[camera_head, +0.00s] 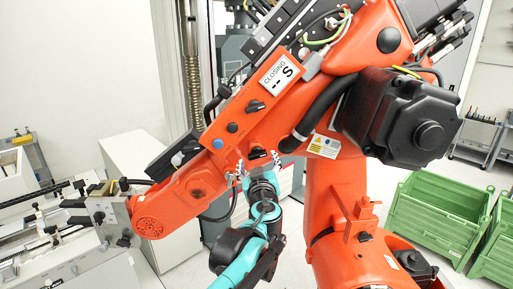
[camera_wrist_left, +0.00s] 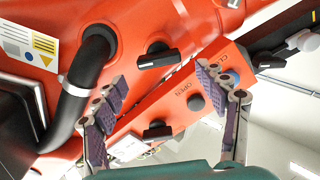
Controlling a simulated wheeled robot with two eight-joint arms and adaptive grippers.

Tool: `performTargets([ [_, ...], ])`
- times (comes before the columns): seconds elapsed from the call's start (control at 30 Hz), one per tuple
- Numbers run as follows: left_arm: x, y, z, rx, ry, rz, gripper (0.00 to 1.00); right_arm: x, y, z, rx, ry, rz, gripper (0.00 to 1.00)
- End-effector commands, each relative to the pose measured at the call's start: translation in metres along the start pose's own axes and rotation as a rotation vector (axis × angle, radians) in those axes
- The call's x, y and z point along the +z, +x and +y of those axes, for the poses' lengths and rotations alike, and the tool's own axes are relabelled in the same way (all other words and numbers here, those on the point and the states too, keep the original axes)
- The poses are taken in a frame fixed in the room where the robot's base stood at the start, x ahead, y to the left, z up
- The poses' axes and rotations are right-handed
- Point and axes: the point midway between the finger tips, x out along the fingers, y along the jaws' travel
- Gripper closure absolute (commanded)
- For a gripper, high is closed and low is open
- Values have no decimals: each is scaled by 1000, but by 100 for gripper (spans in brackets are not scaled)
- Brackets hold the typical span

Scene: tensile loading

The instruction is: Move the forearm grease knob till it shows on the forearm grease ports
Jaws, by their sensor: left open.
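A black knob (camera_head: 257,153) sits on the side of the orange industrial arm's forearm (camera_head: 185,192). It also shows in the left wrist view (camera_wrist_left: 160,55), lying roughly crosswise. A second black knob (camera_head: 255,105) is on the orange control panel (camera_head: 270,85), and also in the wrist view (camera_wrist_left: 158,130). I cannot read a label for grease ports at either knob. My left gripper (camera_head: 259,163) is open and empty, facing the forearm from below. In the wrist view its fingers (camera_wrist_left: 165,88) are spread either side of the first knob, apart from it. My right gripper is not in view.
A thick black hose (camera_head: 322,112) and dark motor (camera_head: 400,115) are close by. Green crates (camera_head: 435,215) stand at right; a grey test bench (camera_head: 75,262) is at left.

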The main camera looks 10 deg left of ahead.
Motion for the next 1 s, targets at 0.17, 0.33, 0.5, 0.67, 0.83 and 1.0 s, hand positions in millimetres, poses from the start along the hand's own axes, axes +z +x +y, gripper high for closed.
performTargets([
  [0.17,-2,32,-1,-2,1,0,28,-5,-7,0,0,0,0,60],
  [0.33,-1,51,0,-2,1,0,28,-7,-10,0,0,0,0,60],
  [0.5,0,56,-1,-1,1,-1,28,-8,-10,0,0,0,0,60],
  [0.67,0,56,-1,-1,1,-1,28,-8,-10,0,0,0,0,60],
  [0.83,0,56,-1,-1,1,-1,67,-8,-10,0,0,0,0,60],
  [1.0,0,56,-1,-1,1,-1,78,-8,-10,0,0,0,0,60],
])
